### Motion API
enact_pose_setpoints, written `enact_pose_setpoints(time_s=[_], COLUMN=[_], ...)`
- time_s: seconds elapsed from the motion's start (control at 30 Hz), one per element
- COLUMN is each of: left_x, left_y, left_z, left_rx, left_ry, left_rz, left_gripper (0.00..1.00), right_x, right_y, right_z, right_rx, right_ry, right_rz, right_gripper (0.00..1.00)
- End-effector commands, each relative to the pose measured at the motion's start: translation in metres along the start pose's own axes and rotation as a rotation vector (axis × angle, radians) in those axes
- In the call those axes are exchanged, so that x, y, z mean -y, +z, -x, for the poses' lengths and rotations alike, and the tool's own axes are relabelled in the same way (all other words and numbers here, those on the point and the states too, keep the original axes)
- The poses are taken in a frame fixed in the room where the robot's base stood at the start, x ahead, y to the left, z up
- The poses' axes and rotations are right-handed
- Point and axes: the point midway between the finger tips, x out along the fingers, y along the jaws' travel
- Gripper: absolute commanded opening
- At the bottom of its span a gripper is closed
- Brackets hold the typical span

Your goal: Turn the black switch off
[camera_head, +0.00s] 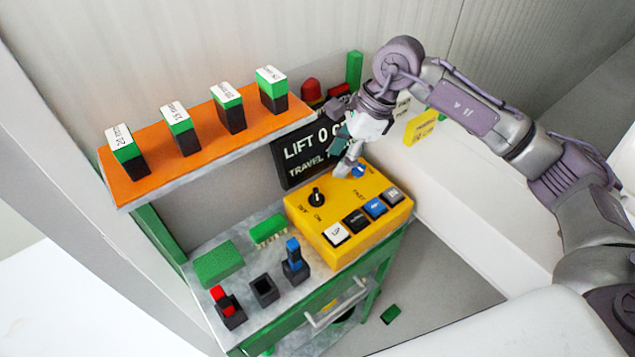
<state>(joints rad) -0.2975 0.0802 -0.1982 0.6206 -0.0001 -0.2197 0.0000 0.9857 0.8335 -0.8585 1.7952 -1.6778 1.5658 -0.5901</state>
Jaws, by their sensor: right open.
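The black switch (316,197) is a small knob standing up from the top left of the yellow control box (350,220). Small lettering sits beside it, one label reading like "ON"; the setting is hard to tell. My right gripper (345,168) is over the back edge of the yellow box, near a blue round knob (358,171), to the right of and behind the black switch. It is open and apart from the switch; whether it touches the blue knob I cannot tell. My left gripper is not in view.
White, black and blue push buttons (357,220) line the box's front. A display board (300,160) stands behind. An orange shelf (200,150) with several green-black blocks overhangs at left. Red (226,305) and blue (293,257) pieces stand in black holders on the grey bench.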

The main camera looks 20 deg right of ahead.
Motion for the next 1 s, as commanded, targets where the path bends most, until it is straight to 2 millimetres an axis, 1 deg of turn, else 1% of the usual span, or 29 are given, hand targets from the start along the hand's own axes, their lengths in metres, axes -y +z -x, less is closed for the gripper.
enact_pose_setpoints(time_s=[0.03, 0.1, 0.2, 0.33, 0.4, 0.5, 0.57, 0.67, 0.93, 0.97, 1.0], left_x=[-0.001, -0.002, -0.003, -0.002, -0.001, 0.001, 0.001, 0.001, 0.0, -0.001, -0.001], left_y=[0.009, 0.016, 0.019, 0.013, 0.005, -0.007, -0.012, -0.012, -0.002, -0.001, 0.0], left_z=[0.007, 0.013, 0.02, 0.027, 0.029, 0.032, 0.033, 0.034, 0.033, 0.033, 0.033], left_rx=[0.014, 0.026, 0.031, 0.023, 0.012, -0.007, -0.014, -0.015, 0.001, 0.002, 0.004], left_ry=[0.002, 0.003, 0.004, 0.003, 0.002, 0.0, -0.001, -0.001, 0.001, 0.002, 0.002], left_rz=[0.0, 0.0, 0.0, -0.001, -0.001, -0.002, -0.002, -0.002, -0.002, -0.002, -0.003], left_gripper=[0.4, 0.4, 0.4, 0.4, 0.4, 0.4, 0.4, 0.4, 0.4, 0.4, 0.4], right_x=[-0.001, -0.002, -0.002, -0.001, -0.001, 0.0, -0.001, -0.001, 0.0, 0.0, 0.0], right_y=[0.002, 0.002, 0.002, 0.002, 0.002, 0.002, 0.001, 0.001, 0.001, 0.001, 0.001], right_z=[-0.009, -0.025, -0.047, -0.072, -0.084, -0.095, -0.101, -0.106, -0.107, -0.107, -0.107], right_rx=[-0.001, 0.0, 0.001, 0.001, 0.001, 0.002, 0.002, 0.002, 0.002, 0.002, 0.002], right_ry=[0.007, 0.007, 0.007, 0.005, 0.005, 0.003, 0.003, 0.001, 0.0, 0.0, 0.0], right_rz=[-0.001, 0.0, -0.001, -0.001, 0.0, -0.001, -0.001, 0.001, 0.001, 0.001, 0.001], right_gripper=[0.52, 0.52, 0.52, 0.52, 0.52, 0.52, 0.52, 0.52, 0.52, 0.49, 0.42])
